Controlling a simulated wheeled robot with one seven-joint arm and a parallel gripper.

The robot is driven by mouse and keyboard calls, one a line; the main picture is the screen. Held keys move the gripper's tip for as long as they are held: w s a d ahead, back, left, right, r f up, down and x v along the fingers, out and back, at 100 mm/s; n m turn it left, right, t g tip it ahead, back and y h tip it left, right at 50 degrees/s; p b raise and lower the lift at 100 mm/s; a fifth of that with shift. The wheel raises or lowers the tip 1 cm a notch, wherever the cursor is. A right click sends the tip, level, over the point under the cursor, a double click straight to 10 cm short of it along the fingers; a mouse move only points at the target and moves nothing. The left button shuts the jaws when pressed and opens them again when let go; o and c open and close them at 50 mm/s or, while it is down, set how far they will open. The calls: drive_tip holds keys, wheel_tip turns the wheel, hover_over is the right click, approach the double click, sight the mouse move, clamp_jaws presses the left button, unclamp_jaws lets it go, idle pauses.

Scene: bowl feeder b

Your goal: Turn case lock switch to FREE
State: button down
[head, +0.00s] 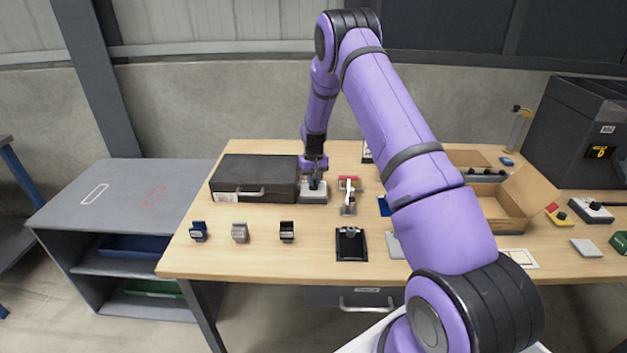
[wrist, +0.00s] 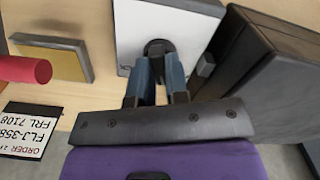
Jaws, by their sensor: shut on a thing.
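The black case (head: 255,178) with a silver handle lies closed at the back left of the table in the head view. It shows at the right in the wrist view (wrist: 262,75). A small light-grey lock box (head: 313,196) stands against its right side, its pale face (wrist: 185,22) with a round black switch knob (wrist: 158,48) showing in the wrist view. My gripper (wrist: 157,72) is above the box with its two blue-grey fingers shut on the black knob. The fingertips partly cover the knob, and I cannot read any FREE marking or tell its setting.
A red cylinder (wrist: 25,69) and a brass-coloured block (wrist: 55,58) lie left of the lock box in the wrist view, near an order card (wrist: 28,130). An open cardboard box (head: 515,200) is at the right.

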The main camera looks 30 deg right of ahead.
drive_tip(key=shift+n, duration=2.2)
drive_tip(key=c, duration=1.1)
unclamp_jaws()
drive_tip(key=shift+r, duration=0.1)
wheel_tip(320, 180, up, 11)
drive_tip(key=shift+f, duration=0.2)
